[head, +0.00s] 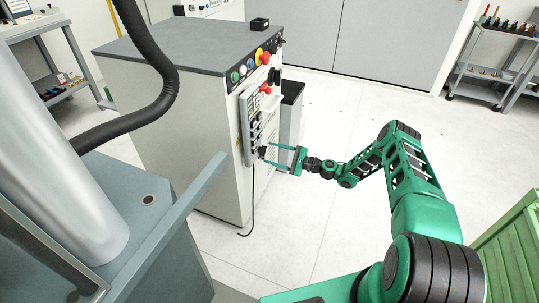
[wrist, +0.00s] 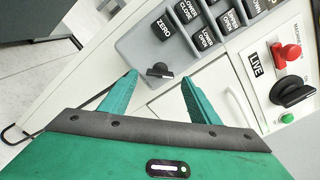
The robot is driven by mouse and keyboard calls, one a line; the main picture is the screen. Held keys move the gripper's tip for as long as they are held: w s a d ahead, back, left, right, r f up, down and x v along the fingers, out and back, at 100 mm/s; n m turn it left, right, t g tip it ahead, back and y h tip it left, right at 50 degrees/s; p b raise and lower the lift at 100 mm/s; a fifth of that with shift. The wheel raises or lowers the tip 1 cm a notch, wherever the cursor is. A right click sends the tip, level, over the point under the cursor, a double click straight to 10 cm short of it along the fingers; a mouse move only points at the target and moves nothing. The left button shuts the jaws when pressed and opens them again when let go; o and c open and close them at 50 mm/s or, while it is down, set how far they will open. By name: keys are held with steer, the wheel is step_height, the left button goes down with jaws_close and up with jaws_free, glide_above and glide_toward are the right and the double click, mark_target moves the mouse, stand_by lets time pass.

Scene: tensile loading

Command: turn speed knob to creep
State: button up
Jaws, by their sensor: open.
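A small black knob (wrist: 159,70) sits at the lower end of a grey control panel (wrist: 150,45), below the ZERO button, in the wrist view. In the head view the panel (head: 248,130) is on the side of the white machine cabinet. My gripper (head: 268,153) is level with the panel's lower end. In the wrist view my gripper (wrist: 160,78) is open, with one teal finger on each side of the knob. The fingers look apart from the knob; the depth gap is hard to judge. No speed marking is readable, so the knob's setting cannot be told.
Labelled black buttons (wrist: 185,12) line the panel above the knob. A cable (head: 252,205) hangs below the panel. The floor (head: 335,220) beside the cabinet is clear.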

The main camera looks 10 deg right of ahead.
steer(key=shift+x, duration=0.85)
steer(key=c, duration=1.1)
steer(key=shift+o, duration=0.2)
